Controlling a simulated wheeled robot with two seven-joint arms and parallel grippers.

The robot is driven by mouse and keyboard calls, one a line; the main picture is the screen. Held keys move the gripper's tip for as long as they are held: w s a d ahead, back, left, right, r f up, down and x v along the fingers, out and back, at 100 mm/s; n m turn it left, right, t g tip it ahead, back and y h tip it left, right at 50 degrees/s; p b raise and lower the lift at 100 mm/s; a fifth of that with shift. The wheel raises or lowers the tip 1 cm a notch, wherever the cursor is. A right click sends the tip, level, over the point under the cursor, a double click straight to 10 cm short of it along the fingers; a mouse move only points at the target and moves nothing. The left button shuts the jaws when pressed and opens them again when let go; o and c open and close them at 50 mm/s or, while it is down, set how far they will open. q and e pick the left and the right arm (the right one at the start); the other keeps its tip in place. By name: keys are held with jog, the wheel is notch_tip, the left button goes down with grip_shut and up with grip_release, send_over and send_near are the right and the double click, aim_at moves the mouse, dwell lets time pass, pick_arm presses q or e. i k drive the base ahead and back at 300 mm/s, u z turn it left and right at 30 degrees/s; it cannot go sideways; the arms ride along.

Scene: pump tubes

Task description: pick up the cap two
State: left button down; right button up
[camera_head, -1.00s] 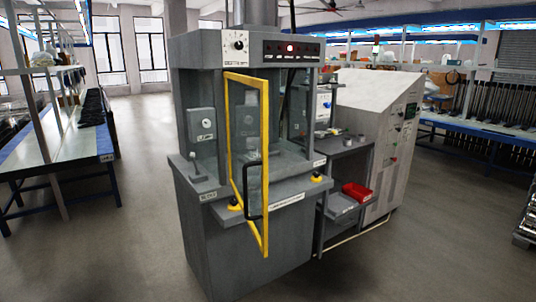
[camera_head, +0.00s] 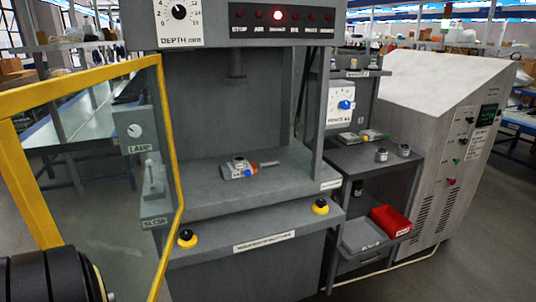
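Two small grey cylindrical parts stand on the side shelf right of the machine, one on the left (camera_head: 382,155) and one on the right (camera_head: 404,151). They look like caps, but I cannot tell which is cap two. A grey metal part with a blue and orange piece (camera_head: 240,168) lies on the machine's work surface, with a short rod beside it. Neither of my grippers is in view. A black rounded part at the bottom left appears to be part of my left arm.
The yellow-framed glass door (camera_head: 170,150) stands open at the left. A sloped light-grey cabinet (camera_head: 440,130) stands at the right. Yellow-black buttons (camera_head: 320,206) line the machine's front ledge.

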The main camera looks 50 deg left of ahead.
aim_at(240, 164)
jog(key=i, duration=1.9)
jog(key=u, duration=3.25)
